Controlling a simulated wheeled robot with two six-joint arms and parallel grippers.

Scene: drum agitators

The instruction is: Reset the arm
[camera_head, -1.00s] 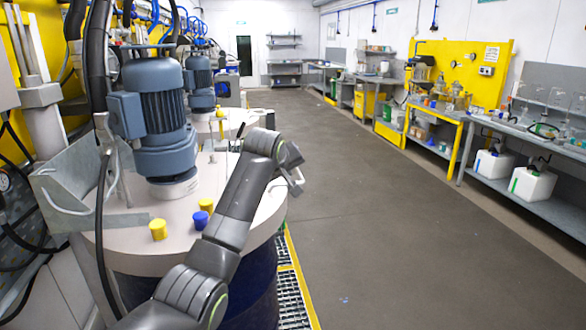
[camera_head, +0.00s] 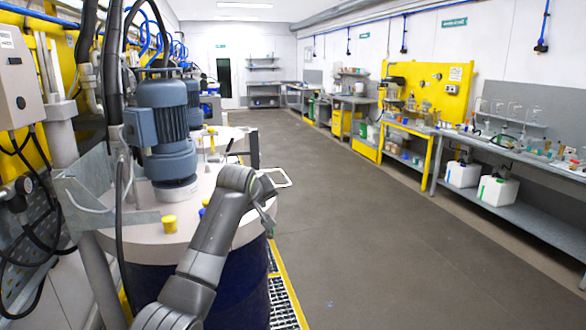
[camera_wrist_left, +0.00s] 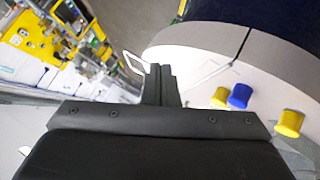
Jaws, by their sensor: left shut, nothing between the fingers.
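My left arm comes up from the bottom in the head view. Its gripper (camera_head: 268,212) is small there, at the right edge of the near drum lid (camera_head: 130,236). In the left wrist view my left gripper (camera_wrist_left: 160,72) has its two dark fingers together, with nothing between them. The yellow caps and a blue cap (camera_wrist_left: 240,96) show on the pale lid to its right. In the head view one yellow cap (camera_head: 169,223) is clear on the lid, and the blue cap is mostly hidden behind my arm. My right gripper is not in view.
A blue-grey agitator motor (camera_head: 163,130) stands on the near lid, with hoses and a metal bracket at left. A yellow-edged floor grating (camera_head: 284,300) runs beside the drum. The grey floor (camera_head: 370,220) is clear up to the workbenches (camera_head: 520,160) at right.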

